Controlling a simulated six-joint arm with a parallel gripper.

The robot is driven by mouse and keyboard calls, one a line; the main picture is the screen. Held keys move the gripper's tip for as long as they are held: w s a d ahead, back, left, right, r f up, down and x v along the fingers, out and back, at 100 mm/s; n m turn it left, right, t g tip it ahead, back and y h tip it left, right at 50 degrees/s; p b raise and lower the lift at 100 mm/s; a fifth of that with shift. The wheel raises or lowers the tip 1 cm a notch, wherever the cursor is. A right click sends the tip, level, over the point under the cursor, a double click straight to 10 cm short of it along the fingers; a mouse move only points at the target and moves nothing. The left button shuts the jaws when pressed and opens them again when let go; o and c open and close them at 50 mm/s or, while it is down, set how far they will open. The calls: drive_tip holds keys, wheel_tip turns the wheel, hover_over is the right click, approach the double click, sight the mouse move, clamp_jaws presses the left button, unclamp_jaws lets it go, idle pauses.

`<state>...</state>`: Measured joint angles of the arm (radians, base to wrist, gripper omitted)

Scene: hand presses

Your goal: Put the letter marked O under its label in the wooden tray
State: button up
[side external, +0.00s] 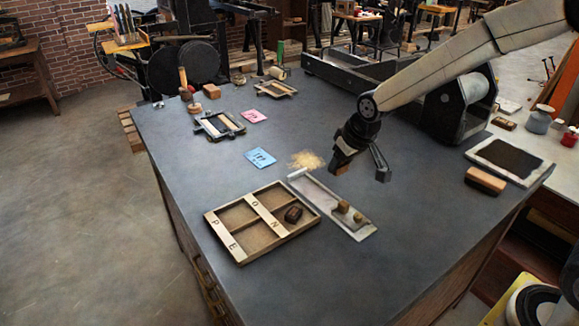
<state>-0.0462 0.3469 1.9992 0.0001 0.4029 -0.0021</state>
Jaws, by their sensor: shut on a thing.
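My gripper (360,166) is above the table, just right of the tan powder patch. A small brown wooden block (341,169) shows at its left fingertip; any mark on it is too small to read. The wooden tray (212,243) lies to the lower left of my gripper. It has several compartments and pale label strips reading P, E, O and N. The O label (254,202) is on the middle strip, above the N label (275,225). A dark block (293,214) lies in the compartment beside N. The compartment beside O looks empty.
A long metal galley (322,203) with two small wooden blocks (343,206) lies between the tray and my gripper. A blue card (260,158), a pink card (254,116) and a small frame (220,125) lie farther back. A brown block (485,181) is at right.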

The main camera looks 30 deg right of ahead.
drive_tip(key=s+a, duration=0.2)
drive_tip(key=a, duration=0.6)
approach(273, 198)
drive_tip(key=shift+w+f, duration=1)
drive_tip(key=shift+w+a+f, duration=0.1)
drive_tip(key=shift+w+f, duration=0.15)
drive_tip(key=shift+f, duration=1.6)
drive_tip(key=shift+f, duration=0.1)
